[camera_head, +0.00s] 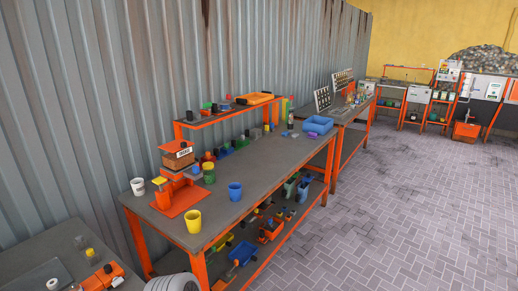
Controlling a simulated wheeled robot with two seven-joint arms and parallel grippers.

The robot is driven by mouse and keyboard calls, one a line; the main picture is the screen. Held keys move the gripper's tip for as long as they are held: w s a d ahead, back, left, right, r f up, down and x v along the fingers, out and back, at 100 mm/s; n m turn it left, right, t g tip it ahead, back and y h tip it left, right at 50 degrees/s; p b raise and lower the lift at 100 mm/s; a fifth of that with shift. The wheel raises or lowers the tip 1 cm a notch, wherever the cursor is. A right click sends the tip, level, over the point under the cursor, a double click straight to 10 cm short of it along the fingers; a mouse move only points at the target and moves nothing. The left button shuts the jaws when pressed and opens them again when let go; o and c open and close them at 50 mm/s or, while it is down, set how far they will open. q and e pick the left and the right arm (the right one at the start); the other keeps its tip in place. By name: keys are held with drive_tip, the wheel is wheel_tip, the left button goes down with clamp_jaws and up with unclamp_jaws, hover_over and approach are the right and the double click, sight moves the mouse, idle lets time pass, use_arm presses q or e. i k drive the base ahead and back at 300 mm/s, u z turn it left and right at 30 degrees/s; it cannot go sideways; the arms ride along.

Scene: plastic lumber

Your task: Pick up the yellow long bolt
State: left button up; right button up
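I cannot make out a yellow long bolt for certain; the small items are too small to tell. A small yellow piece (90,253) stands on the near left table (30,262). A flat yellow piece (160,181) sits on the orange device (178,196) on the long workbench.
The long grey workbench (262,172) has orange legs. It bears a yellow cup (193,221), a blue cup (235,192), a white cup (137,187) and a blue bin (318,125). Bins fill its lower shelf. The paved floor (400,220) at right is clear.

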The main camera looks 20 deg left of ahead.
sight(90, 251)
drive_tip(key=u, duration=1.1)
drive_tip(key=i, duration=0.9)
drive_tip(key=u, duration=0.85)
